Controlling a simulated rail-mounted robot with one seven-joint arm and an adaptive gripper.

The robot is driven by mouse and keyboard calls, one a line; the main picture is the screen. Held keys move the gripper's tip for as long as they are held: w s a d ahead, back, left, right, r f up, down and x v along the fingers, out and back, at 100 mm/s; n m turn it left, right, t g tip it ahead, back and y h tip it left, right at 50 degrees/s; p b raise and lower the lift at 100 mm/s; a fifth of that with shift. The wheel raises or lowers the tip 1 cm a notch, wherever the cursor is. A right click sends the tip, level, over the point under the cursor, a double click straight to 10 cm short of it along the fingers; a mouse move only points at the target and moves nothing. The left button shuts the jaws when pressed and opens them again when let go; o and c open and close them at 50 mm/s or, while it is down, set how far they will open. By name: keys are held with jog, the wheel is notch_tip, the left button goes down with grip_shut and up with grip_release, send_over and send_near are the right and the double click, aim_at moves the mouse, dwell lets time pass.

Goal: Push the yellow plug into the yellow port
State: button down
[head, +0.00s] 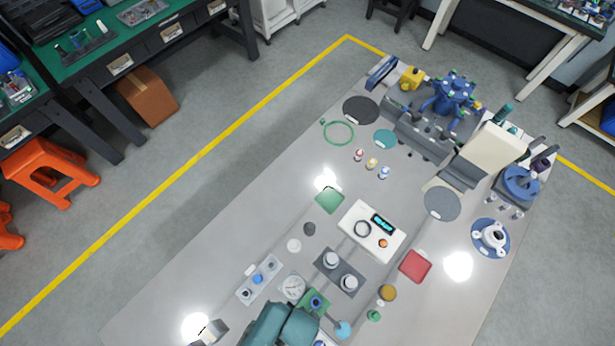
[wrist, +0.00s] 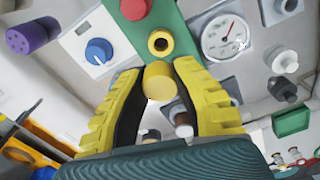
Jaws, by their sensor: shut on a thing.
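In the wrist view, my gripper (wrist: 158,76) is shut on the yellow plug (wrist: 158,88), a short round piece between the two yellow fingers. The yellow port (wrist: 160,42), a yellow ring with a dark hole, is on a green panel (wrist: 180,28) just beyond the plug. The plug appears close to the port and lined up below it in the picture; I cannot tell whether they touch. In the head view, my teal arm hides the fingers, plug and yellow port; part of the green panel (head: 325,294) shows beside it.
A red round part (wrist: 135,8) is on the same panel. A white box with a blue knob (wrist: 98,51) stands left, and a round gauge (wrist: 226,38) right. A purple cylinder (wrist: 28,38) is at the far left. Grey weights (head: 349,282) stand near the panel.

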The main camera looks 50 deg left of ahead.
jog(key=shift+f+b, duration=1.65)
jog(key=shift+f, duration=0.45)
jog(key=shift+f+b, duration=1.3)
jog(key=shift+f, duration=0.8)
jog(key=c, duration=0.9)
grip_release()
jog(key=shift+r, duration=0.15)
notch_tip(320, 180, up, 7)
jog(key=p, duration=0.8)
jog(key=shift+r, duration=0.1)
jog(key=shift+f, duration=0.2)
